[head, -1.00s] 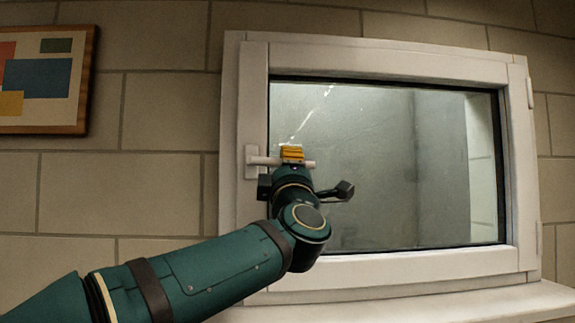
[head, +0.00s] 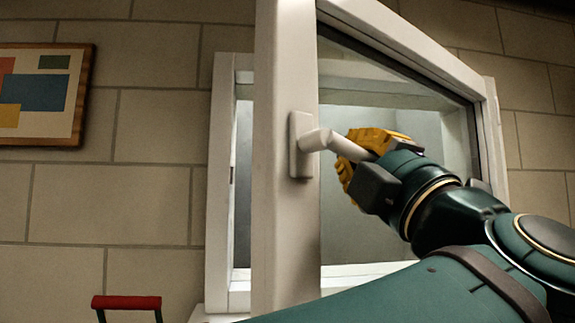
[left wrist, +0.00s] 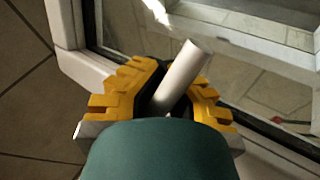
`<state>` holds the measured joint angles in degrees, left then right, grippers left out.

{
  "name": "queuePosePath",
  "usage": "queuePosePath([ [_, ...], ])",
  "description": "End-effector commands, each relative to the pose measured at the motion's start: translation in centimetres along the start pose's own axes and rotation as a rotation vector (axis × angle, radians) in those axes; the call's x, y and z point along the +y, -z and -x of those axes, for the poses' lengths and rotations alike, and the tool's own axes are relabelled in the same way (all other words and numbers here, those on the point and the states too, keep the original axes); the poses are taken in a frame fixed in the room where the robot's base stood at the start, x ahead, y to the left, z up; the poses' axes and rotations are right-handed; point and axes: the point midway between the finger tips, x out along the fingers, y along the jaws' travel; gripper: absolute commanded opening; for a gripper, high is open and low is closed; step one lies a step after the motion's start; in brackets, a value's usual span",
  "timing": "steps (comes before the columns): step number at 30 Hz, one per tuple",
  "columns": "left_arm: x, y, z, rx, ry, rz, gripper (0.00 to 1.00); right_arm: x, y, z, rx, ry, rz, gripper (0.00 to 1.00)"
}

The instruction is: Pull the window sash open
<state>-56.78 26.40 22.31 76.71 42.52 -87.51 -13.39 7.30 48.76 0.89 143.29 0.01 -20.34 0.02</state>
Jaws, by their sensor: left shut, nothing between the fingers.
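The white window sash (head: 285,215) stands swung out from its frame (head: 218,190), hinged at the right, with a gap at its left side. Its white lever handle (head: 318,140) points right on the sash's left stile. My left gripper (head: 362,160), with yellow fingers, is shut at the handle's free end. In the left wrist view the handle's round bar (left wrist: 182,75) runs beside the yellow fingers (left wrist: 165,100), which look close around it but do not clamp it. My right gripper is not in view.
A framed picture (head: 78,128) hangs on the block wall at the left. A red-handled object (head: 127,302) shows at the bottom left. The wall between them is clear. Floor tiles (left wrist: 25,95) show in the left wrist view.

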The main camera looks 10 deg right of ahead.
Motion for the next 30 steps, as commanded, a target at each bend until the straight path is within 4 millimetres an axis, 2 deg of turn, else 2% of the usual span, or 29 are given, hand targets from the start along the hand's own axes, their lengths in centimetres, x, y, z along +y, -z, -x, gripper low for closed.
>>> queuePosePath([
  [4,0.6,-0.1,0.9,0.002,0.002,0.0,0.0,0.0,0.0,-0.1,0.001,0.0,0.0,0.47],
  [12,0.6,-0.1,0.9,0.002,0.002,-0.001,0.0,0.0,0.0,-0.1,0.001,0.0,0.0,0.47],
  [13,0.6,-0.1,0.9,0.002,0.002,-0.001,0.04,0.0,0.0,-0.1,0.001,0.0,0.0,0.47],
  [15,0.6,-0.1,0.9,0.001,0.002,-0.001,0.29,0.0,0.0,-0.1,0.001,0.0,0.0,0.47],
  [17,0.5,-0.1,0.9,0.001,0.002,-0.001,0.47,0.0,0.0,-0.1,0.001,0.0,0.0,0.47],
  [26,0.6,-0.1,1.0,0.0,0.001,0.0,0.47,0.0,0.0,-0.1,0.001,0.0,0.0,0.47],
  [30,0.6,-0.1,1.9,-0.001,0.001,0.0,0.47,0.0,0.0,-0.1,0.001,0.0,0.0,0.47],
])
